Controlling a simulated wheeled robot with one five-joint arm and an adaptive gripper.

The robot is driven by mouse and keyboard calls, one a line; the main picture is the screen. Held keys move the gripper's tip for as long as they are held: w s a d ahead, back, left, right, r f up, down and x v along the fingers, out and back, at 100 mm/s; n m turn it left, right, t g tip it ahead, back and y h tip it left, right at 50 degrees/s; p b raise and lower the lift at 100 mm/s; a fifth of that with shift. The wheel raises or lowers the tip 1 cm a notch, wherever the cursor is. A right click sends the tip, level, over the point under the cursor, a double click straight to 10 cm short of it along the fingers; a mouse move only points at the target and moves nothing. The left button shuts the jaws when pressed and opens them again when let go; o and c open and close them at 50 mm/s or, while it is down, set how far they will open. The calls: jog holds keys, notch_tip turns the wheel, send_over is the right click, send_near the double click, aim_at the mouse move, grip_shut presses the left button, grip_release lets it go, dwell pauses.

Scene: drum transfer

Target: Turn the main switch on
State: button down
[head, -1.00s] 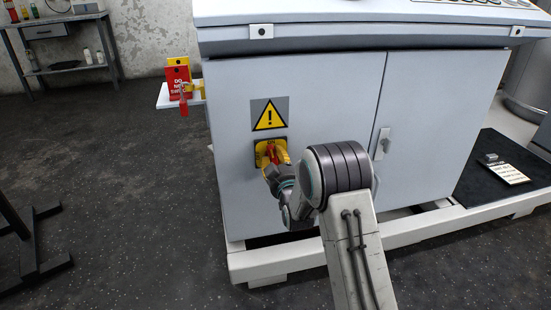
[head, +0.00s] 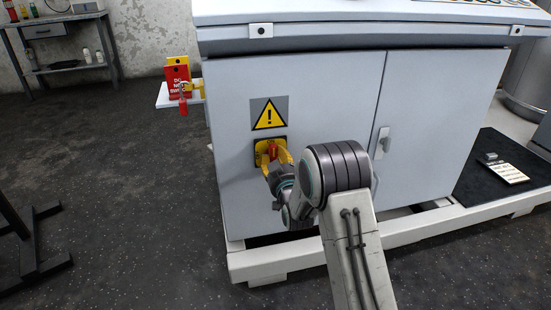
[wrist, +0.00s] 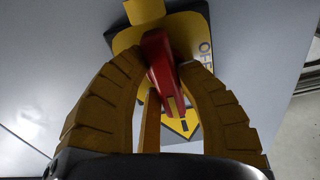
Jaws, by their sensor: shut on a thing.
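The main switch is a red handle (head: 272,149) on a yellow plate (head: 259,156), low on the left door of the grey cabinet. In the wrist view the red handle (wrist: 160,58) lies tilted across the yellow plate (wrist: 187,32), with lettering that seems to read OFF beside it. My gripper (head: 273,156), with yellow-brown fingers, is shut on the handle. In the wrist view the gripper's fingers (wrist: 162,72) lie on both sides of it. The fingers and wrist hide part of the switch in the head view.
A yellow warning sign (head: 268,114) is above the switch. Red and yellow tags and a red padlock (head: 182,104) are on a small side shelf (head: 166,97) at the cabinet's left. A door handle (head: 382,142) is right of my arm. A white base rail (head: 290,262) runs below.

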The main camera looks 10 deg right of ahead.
jog(key=c, duration=0.8)
grip_release()
jog(key=shift+a, duration=0.25)
jog(key=shift+c, duration=0.2)
jog(key=shift+s+d, duration=0.1)
jog(key=s, duration=1.1)
jog(key=shift+s, duration=0.4)
